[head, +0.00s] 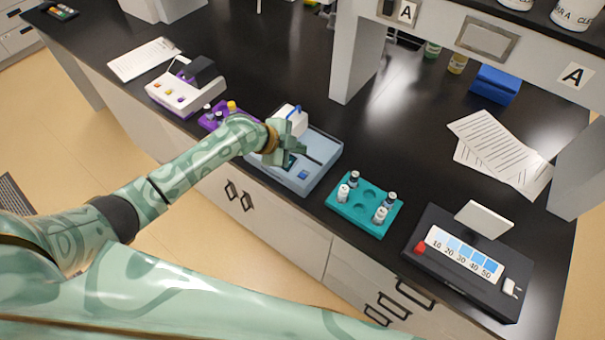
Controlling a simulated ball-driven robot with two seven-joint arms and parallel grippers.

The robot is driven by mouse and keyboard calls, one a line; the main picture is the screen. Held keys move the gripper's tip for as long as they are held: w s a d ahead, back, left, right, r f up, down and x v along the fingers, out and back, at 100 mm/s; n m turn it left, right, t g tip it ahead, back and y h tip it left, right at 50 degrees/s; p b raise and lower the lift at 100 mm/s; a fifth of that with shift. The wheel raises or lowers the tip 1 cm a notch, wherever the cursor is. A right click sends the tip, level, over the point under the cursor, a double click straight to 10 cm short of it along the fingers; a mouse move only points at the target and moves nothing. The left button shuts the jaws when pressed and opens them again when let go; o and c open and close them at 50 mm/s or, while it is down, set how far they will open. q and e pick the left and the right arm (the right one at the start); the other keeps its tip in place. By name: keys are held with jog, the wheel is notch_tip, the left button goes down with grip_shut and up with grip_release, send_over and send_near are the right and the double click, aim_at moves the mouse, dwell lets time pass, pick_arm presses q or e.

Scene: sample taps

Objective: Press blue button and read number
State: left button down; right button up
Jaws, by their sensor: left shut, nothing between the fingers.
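A light blue-grey device (325,147) sits on the black bench near its front edge. A small blue square (302,175), which looks like a button, is on its front right part. My left gripper (311,156) is shut and empty, over the device, with its dark fingertips pointing right. I cannot tell whether it touches the device. The gripper hides part of the device's top, and I can read no number on it. My right gripper is not in view.
A teal rack (339,206) with several vials stands to the right. Beyond it is a dark box (429,222) with a 10-to-50 blue scale. A purple rack (207,122) and a white device (183,99) stand left. Shelf posts (357,60) rise behind.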

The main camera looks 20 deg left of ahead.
aim_at(302, 175)
pick_arm(q)
notch_tip(302, 175, down, 9)
jog(key=b, duration=0.7)
jog(key=shift+r+b, duration=0.1)
jog(key=shift+b, duration=0.25)
dwell(1.6)
jog(key=shift+f+b, duration=0.35)
jog(key=shift+f, duration=0.05)
jog(key=shift+f+b, duration=0.35)
jog(key=shift+f, duration=0.05)
dwell(0.5)
jog(key=shift+r, duration=0.15)
jog(key=shift+r+p, duration=0.65)
jog(key=shift+r, duration=0.05)
